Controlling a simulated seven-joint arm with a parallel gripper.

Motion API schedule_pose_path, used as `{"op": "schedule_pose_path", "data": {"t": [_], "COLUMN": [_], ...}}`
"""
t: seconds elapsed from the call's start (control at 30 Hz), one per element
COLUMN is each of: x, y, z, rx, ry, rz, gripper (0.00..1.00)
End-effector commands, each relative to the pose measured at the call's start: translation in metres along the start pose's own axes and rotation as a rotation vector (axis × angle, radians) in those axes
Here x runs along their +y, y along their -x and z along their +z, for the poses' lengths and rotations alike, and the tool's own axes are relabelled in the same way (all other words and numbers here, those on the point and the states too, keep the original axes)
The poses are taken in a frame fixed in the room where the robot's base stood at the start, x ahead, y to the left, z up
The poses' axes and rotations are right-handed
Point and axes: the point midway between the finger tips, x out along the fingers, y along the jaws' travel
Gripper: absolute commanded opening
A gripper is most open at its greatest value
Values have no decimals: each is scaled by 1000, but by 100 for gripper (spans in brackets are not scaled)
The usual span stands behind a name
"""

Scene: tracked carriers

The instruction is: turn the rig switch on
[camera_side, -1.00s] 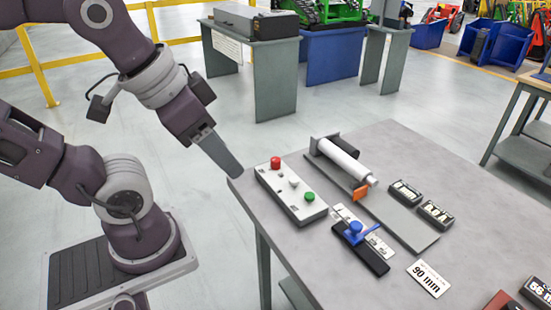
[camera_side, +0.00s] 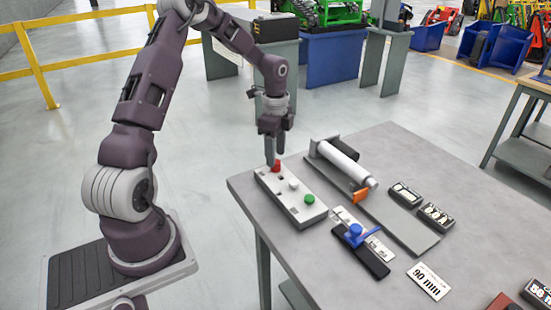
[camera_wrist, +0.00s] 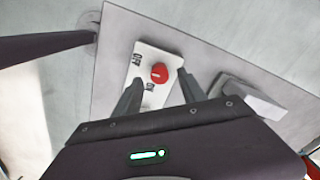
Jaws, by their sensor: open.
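A light grey control box (camera_side: 300,208) lies on the near left part of the table. It carries a red knob (camera_side: 277,167) at its far end, a small pale knob (camera_side: 293,184) in the middle and a green button (camera_side: 309,198) at the near end. In the wrist view the red knob (camera_wrist: 159,73) sits beside small dark labels that seem to read OFF and ON. My gripper (camera_side: 272,160) points down over the red end of the box. Its open fingers (camera_wrist: 160,77) stand either side of the red knob in the wrist view; contact cannot be told. The gripper hides the box's other controls there.
A rig with a white roller (camera_side: 345,161) and an orange tab (camera_side: 360,195) stands right of the box. A blue-handled clamp (camera_side: 356,233), dark blocks (camera_side: 405,194) and a 90 mm card (camera_side: 428,281) lie nearby. The table's left edge is close to the box.

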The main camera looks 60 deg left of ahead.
Motion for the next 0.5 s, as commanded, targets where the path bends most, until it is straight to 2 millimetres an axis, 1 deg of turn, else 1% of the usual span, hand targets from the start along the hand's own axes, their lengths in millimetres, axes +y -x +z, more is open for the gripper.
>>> {"op": "schedule_pose_path", "data": {"t": [0.03,0.13,0.23,0.4,0.43,0.5], "x": [1,1,0,0,0,0], "y": [-8,-19,-24,-24,-23,-23], "z": [0,0,0,0,0,0], "rx": [-1,-1,-1,-1,-1,-1], "ry": [-1,1,1,1,1,1], "rz": [4,2,0,0,0,0], "gripper": [49,49,49,49,47,33]}}
